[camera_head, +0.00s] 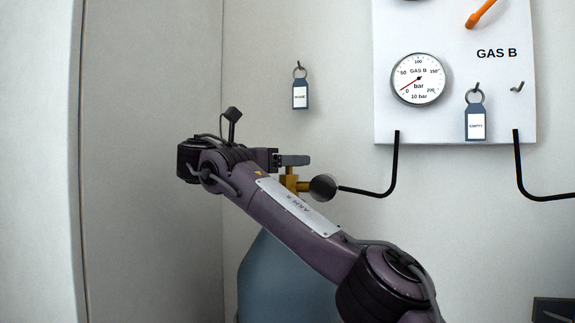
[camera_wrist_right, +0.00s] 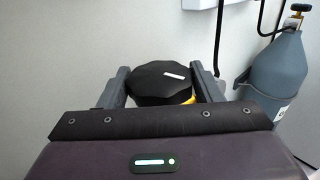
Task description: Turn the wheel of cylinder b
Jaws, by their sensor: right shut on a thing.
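A blue-grey gas cylinder (camera_head: 285,275) stands below and left of the GAS B panel, partly hidden by my right arm. Its brass valve (camera_head: 290,184) shows above it, with a dark round fitting (camera_head: 323,187) on the right side. My right gripper (camera_head: 292,160) is at the top of this valve. In the right wrist view the black, many-sided valve wheel (camera_wrist_right: 160,83) sits between the two fingers, with a small light mark on top. The right gripper is shut on the wheel. In the head view the wheel is mostly hidden by the gripper. My left gripper is not in view.
The GAS B panel (camera_head: 455,110) carries a gauge (camera_head: 418,79) with its needle low, an orange lever (camera_head: 481,13) and an EMPTY tag (camera_head: 476,124). Another tag (camera_head: 300,95) hangs on the wall. A black pipe (camera_head: 394,165) joins fitting and panel. A second cylinder (camera_wrist_right: 280,70) stands at right.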

